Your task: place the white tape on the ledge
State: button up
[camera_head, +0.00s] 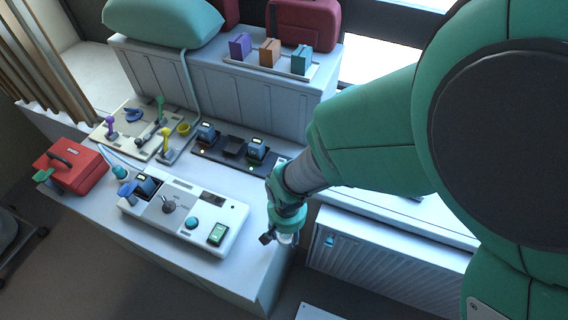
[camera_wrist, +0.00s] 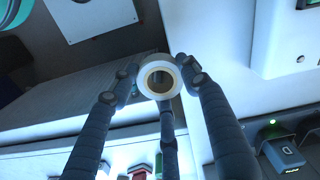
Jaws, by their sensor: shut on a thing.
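The white tape (camera_wrist: 160,59) is a roll with a brown core, held between the fingertips of my gripper (camera_wrist: 158,80) in the wrist view. In the head view my gripper (camera_head: 284,236) is at the front right end of the white counter (camera_head: 240,270), and a pale bit of the tape shows at its tips. Whether tape and counter touch cannot be told. I cannot tell for sure that this is the task's ledge.
On the ledge stand a tray (camera_head: 297,75) of coloured blocks, a red bag (camera_head: 305,25) and a green cushion (camera_head: 165,22). A white control box (camera_head: 185,235), a red case (camera_head: 72,172), a lever panel (camera_head: 130,150) and a black charger strip (camera_head: 232,160) crowd the counter.

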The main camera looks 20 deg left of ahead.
jog(key=w+a, duration=0.2)
jog(key=a, duration=0.1)
jog(key=w+a, duration=0.3)
jog(key=w+a+f, duration=0.1)
jog(key=w+a, duration=0.2)
jog(key=shift+w+f, duration=0.1)
jog(key=shift+w, duration=0.15)
jog(key=shift+f+b, duration=0.45)
jog(key=shift+f, duration=1.3)
jog(key=shift+f, duration=0.1)
jog(key=o, duration=1)
notch_tip(320, 180, up, 12)
jog(key=p, duration=0.1)
